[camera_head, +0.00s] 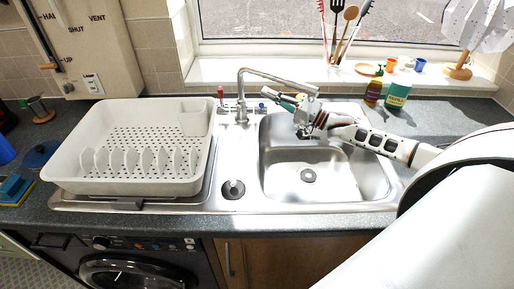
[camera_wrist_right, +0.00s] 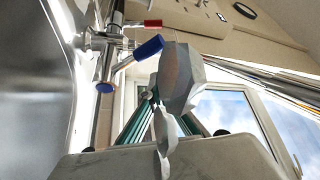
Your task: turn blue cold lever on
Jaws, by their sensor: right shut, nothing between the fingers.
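The blue cold lever (camera_head: 262,106) is at the right side of the tap base, behind the sink. In the right wrist view the blue lever (camera_wrist_right: 148,47) sticks out from the metal tap body, close beside my grey fingers. My right gripper (camera_head: 270,93) reaches in from the right over the sink, pointing left toward the tap. Its fingers (camera_wrist_right: 178,80) are shut with nothing between them. I cannot tell whether they touch the lever. My left gripper is not in view.
The tap spout (camera_head: 270,76) arches close to my right gripper. The red lever (camera_head: 220,92) stands on the tap's left side. A white dish rack (camera_head: 130,180) fills the left drainer. The sink basin (camera_head: 340,180) is empty. Bottles (camera_head: 397,95) stand behind my right arm.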

